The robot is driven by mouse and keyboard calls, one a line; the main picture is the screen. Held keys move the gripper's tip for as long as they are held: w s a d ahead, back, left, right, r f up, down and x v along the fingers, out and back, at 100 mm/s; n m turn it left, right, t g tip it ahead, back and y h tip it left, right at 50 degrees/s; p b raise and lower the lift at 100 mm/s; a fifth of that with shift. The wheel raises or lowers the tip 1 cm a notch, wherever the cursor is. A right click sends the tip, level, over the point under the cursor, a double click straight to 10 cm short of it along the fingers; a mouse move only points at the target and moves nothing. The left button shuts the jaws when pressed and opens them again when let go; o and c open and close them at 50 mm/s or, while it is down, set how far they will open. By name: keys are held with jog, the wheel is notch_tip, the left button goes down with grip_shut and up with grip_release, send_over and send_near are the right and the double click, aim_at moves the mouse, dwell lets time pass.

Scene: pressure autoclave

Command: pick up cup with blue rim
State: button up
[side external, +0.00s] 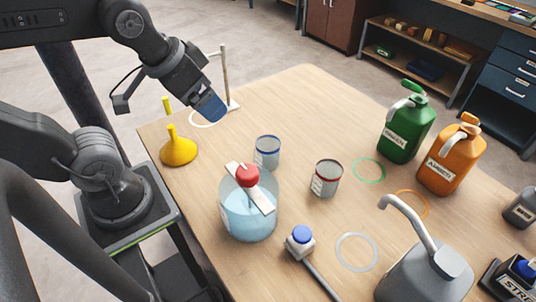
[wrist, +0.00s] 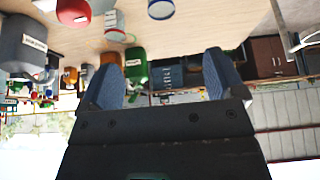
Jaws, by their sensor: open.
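The cup with the blue rim (side external: 267,153) stands upright on the wooden table, behind the clear vessel in the side view. In the wrist view, which looks upside down, part of this cup (wrist: 161,9) shows at the top edge. My gripper (side external: 211,107) is above the table, up and left of the cup in the side view, and apart from it. Its two blue fingers (wrist: 164,78) are spread with nothing between them in the wrist view.
A red-rimmed cup (side external: 326,179) stands right of the blue-rimmed one. The clear vessel (side external: 249,215) with a red knob is in front. A yellow funnel (side external: 179,150), a rod stand (side external: 227,82), and green (side external: 406,130) and orange (side external: 450,160) jugs stand around. The table's back middle is clear.

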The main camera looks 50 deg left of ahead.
jog(key=n+g, duration=0.6)
jog(key=n, duration=0.8)
send_over(269, 154)
jog(key=w+a, duration=0.2)
notch_tip(269, 154, down, 8)
jog(key=f, duration=0.9)
jog(key=s+f, duration=0.1)
jog(key=f, duration=0.4)
jog(key=shift+w, duration=0.1)
jog(key=c, duration=1)
